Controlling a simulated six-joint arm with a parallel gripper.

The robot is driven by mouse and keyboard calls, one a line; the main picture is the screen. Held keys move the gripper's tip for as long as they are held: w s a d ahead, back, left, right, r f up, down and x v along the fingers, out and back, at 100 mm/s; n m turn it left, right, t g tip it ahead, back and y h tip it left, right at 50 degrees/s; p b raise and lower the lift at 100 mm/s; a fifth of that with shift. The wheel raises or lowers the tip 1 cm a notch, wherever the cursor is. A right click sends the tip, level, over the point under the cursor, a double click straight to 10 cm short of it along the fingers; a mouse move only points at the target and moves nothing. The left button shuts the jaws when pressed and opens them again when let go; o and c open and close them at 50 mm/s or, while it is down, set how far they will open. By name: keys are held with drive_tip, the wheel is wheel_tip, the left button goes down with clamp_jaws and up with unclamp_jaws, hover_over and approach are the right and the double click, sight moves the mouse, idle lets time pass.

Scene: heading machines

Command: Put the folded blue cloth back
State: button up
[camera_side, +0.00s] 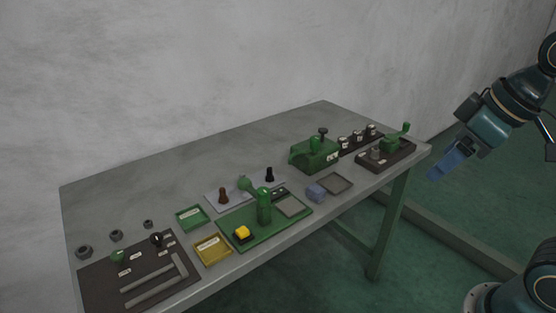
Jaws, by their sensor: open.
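My gripper (440,170) is off to the right, beyond the table's right end and well apart from the cloth. Its blue fingers point down and to the left. It is open, and I see nothing held in it.
A green machine (315,155) stands behind the cloth. A dark tray (386,155) with a green-handled device sits at the right end. Left of the cloth is a green board (240,230) with an upright green post and yellow button. The back of the table (130,185) is largely bare.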

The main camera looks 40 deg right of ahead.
drive_tip(key=s+m, duration=0.1)
drive_tip(key=s+f, duration=0.1)
drive_tip(key=s, duration=0.1)
drive_tip(key=shift+s+d+f+m+t, duration=0.1)
drive_tip(key=shift+d+f+m+t, duration=0.1)
drive_tip(key=shift+m+t, duration=0.15)
idle(0.5)
